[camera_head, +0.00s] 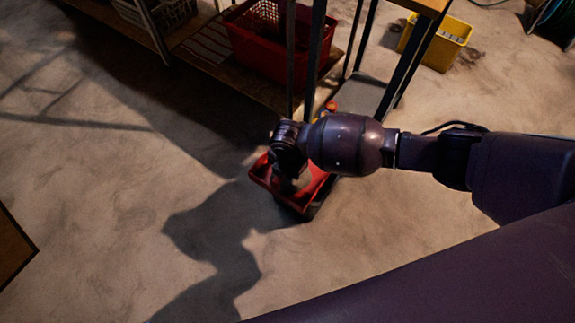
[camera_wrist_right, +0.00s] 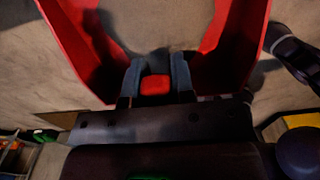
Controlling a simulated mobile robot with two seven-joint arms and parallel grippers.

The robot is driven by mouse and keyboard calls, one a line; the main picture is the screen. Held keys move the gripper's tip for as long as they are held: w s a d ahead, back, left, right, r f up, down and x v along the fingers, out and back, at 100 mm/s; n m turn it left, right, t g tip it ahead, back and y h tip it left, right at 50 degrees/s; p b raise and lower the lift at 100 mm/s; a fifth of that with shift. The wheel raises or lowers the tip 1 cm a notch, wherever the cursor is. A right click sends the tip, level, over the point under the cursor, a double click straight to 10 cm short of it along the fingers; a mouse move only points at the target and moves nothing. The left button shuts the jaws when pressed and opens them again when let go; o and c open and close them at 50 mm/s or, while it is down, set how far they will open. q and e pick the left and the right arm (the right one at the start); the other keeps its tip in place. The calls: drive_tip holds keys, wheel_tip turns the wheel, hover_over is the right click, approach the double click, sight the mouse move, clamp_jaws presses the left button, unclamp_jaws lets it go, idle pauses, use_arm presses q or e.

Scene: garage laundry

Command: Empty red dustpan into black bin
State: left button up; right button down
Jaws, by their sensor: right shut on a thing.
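The red dustpan (camera_head: 317,186) is low over the floor in the middle of the head view, below my right gripper (camera_head: 288,172), which hides part of it. In the right wrist view, the fingers of my right gripper (camera_wrist_right: 157,82) are closed on a small red part, apparently the handle, and the dustpan's red walls (camera_wrist_right: 85,45) spread on both sides. A grey-brown patch shows between the walls; I cannot tell whether it is debris or floor. A dark edge shows under the dustpan, but I cannot make out a black bin. My left gripper is not in view.
A metal-legged shelf stands at the top, with a red basket (camera_head: 268,50) and a wire basket (camera_head: 155,10) on its lower board. A yellow bin (camera_head: 447,45) stands at the upper right. A wooden edge (camera_head: 12,250) shows at the left. The floor at left centre is clear.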

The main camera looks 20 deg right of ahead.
wheel_tip(320, 180, down, 3)
drive_tip(key=shift+s+r+b, duration=0.1)
drive_tip(key=shift+r+b, duration=0.1)
drive_tip(key=shift+b, duration=0.25)
drive_tip(key=shift+d+f, duration=0.1)
drive_tip(key=shift+w+d+r+g+y, duration=0.3)
drive_tip(key=shift+r+y, duration=0.1)
drive_tip(key=shift+r, duration=0.05)
drive_tip(key=shift+w+d+r+g+y, duration=0.25)
drive_tip(key=shift+r+g+y, duration=0.05)
drive_tip(key=shift+r+y, duration=0.15)
drive_tip(key=shift+w+d+r+g+y+b, duration=0.35)
drive_tip(key=shift+d+r+g+y+b, duration=0.2)
drive_tip(key=shift+g+y+b, duration=0.1)
drive_tip(key=shift+w+d+r+g+y+b, duration=0.4)
drive_tip(key=shift+d+y+b, duration=0.1)
drive_tip(key=shift+d+b, duration=0.05)
drive_tip(key=shift+w+d+r+g+y+b, duration=0.35)
drive_tip(key=shift+w+d+y+b, duration=0.05)
drive_tip(key=shift+d+y+b, duration=0.1)
drive_tip(key=shift+w+d+r+y, duration=0.25)
drive_tip(key=shift+w+r+y, duration=0.05)
drive_tip(key=shift+w+r, duration=0.1)
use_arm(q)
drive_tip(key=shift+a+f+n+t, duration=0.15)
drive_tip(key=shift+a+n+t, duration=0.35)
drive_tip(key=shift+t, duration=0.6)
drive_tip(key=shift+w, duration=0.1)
use_arm(e)
drive_tip(key=shift+r, duration=0.1)
